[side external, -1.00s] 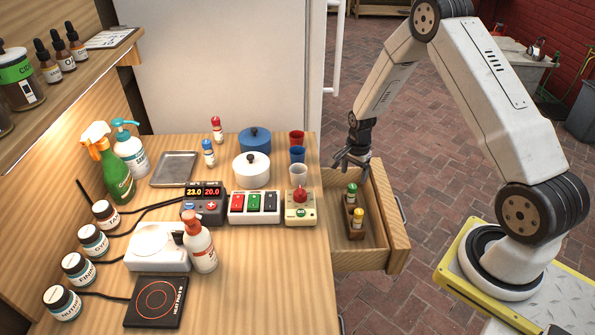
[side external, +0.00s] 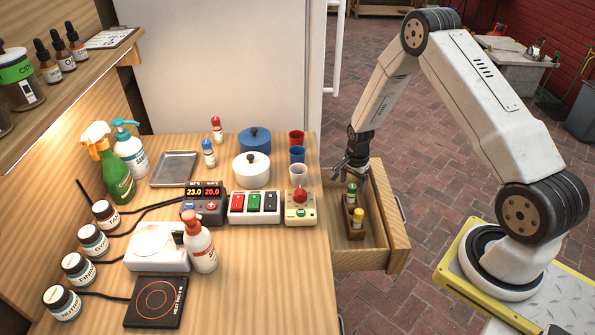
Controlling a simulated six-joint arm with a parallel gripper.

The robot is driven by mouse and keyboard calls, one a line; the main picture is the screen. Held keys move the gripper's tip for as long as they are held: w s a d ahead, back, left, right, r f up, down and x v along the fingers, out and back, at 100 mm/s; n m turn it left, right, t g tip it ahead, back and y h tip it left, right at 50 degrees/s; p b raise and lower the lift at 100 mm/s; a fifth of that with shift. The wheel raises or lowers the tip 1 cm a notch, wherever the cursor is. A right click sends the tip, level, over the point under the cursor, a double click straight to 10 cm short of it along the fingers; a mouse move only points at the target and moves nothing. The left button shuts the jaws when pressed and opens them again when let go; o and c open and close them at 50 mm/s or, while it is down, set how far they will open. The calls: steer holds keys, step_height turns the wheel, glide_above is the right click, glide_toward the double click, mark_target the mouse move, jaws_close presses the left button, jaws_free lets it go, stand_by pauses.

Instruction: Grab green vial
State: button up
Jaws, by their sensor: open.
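The green-capped vial (side external: 351,191) stands upright in a small dark wooden rack (side external: 349,212) inside the open drawer. A yellow-capped vial (side external: 358,216) stands in the same rack, nearer the camera. My gripper (side external: 350,178) is open and points down, just above the green-capped vial and close to its cap. I cannot tell whether the fingers are around the cap or still over it. The lower part of the green-capped vial is hidden in the rack.
The open drawer (side external: 374,258) has free floor around the rack, and its walls stand close. On the table to the left are a red-button box (side external: 300,208), a switch box (side external: 254,206), three small cups and lidded pots (side external: 251,170).

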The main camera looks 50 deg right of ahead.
mark_target(351, 196)
steer(key=shift+s+a+f, duration=0.1)
steer(key=shift+f, duration=1.9)
jaws_close()
